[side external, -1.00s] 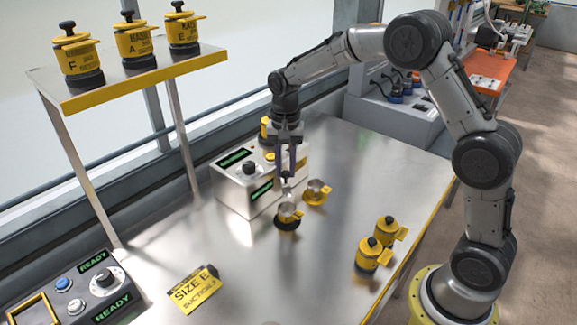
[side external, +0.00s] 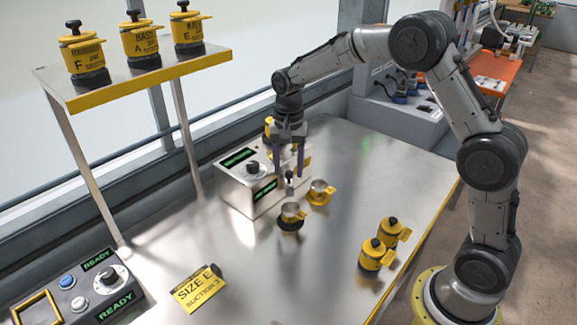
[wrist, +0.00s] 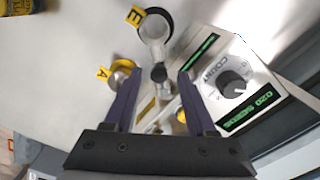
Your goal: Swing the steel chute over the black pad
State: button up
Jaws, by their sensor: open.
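The steel chute (side external: 290,183) is a small metal piece at the front of the white counter machine. In the wrist view its dark knob (wrist: 158,73) shows between my fingertips, and its steel part points toward the cup tagged E (wrist: 153,25). That cup (side external: 291,211) stands on the black pad (side external: 291,226). I cannot tell whether the chute's end is right over the pad. My gripper (side external: 288,173) is open, pointing down with one finger on each side of the knob; contact does not show. It also shows in the wrist view (wrist: 158,80).
The cup tagged A (side external: 319,191) stands close to the right. The counter machine (side external: 238,192) is beside my gripper. Two yellow jars (side external: 372,254) stand near the right table edge. A shelf (side external: 150,78) holds jars at upper left.

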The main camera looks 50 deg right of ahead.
aim_at(289, 172)
notch_tip(289, 172, up, 14)
dwell(0.6)
jog(key=s+a+r+n+t, duration=0.1)
jog(key=s+r+t, duration=0.1)
jog(key=s+r, duration=0.45)
jog(key=s+a+r+n+t, duration=0.1)
jog(key=s+r+n+t, duration=0.15)
jog(key=s, duration=0.75)
jog(key=s+f+n+t, duration=0.1)
jog(key=s+f+n, duration=0.7)
jog(key=s, duration=0.5)
notch_tip(289, 172, down, 3)
jog(key=shift+a+r, duration=0.1)
jog(key=shift+a, duration=0.25)
